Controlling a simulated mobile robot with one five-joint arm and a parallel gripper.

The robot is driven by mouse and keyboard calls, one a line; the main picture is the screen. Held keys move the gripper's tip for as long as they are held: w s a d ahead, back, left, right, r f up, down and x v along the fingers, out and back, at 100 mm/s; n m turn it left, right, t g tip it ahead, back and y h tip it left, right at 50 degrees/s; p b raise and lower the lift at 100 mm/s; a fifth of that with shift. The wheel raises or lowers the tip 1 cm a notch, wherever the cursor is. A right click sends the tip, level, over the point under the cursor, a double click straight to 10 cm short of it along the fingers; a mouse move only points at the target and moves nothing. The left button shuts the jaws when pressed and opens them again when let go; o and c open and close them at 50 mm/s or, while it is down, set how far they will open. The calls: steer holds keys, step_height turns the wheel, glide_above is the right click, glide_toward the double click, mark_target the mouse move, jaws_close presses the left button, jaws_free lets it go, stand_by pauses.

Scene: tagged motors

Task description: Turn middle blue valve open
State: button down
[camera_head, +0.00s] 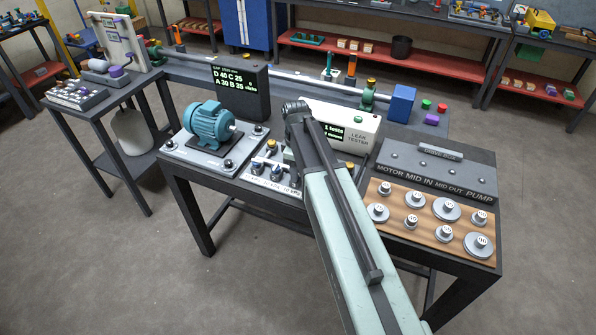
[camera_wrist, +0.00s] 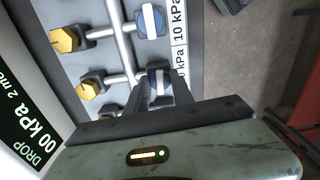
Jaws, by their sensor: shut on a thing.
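In the wrist view my gripper (camera_wrist: 162,78) has one finger on each side of a blue round valve (camera_wrist: 158,86) with a white bar across its face, and is shut on it. The bar lies roughly parallel to the fingers. A second blue valve (camera_wrist: 150,21) with a white bar sits farther up the same panel, free of the gripper. Any third blue valve is hidden by my gripper there, so I cannot tell for certain which one I hold. In the head view the valve panel (camera_head: 262,184) stands at the table's front, and my arm hides the gripper fingers.
Yellow knobs (camera_wrist: 68,39) and grey pipes (camera_wrist: 124,45) lie beside the valves. The leak tester (camera_head: 345,128) stands behind the panel. A teal motor (camera_head: 209,124) is left of it. A wooden board with several weights (camera_head: 430,221) is right of my arm.

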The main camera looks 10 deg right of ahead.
steer(key=m, duration=0.4)
steer(key=shift+a, duration=0.1)
steer(key=m, duration=0.4)
steer(key=shift+m, duration=0.4)
steer(key=m, duration=0.4)
steer(key=shift+m, duration=1.8)
steer(key=c, duration=1.1)
jaws_free()
